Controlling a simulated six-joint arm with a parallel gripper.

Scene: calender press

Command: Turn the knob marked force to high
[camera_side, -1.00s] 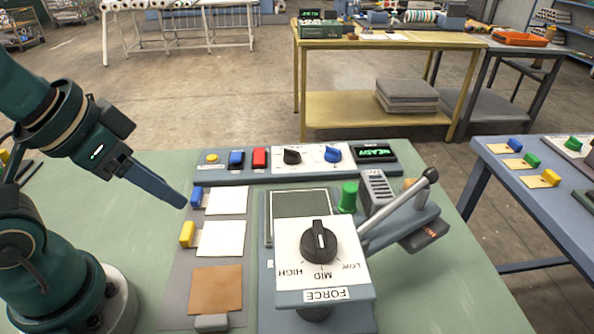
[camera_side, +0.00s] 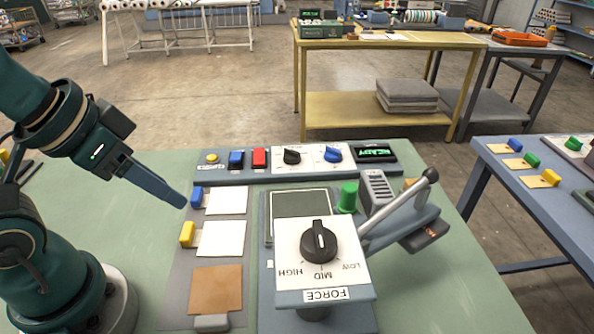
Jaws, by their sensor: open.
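HIGH is printed at the plate's left, MID at the near middle and LOW at the right. The knob's pale line shows on its top, running roughly along the near-far direction; which end is the pointer is hard to tell. My gripper (camera_side: 182,204) is at the left, above the blue-tabbed card area, well apart from the knob. Its fingers look close together from this side, and nothing shows between them.
A lever with a ball end (camera_side: 430,175) slants up right of the knob. A green button (camera_side: 347,197) stands behind it. A panel (camera_side: 262,172) with buttons, two knobs and a READY display lies at the back. White and brown cards (camera_side: 216,290) lie left of the knob.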

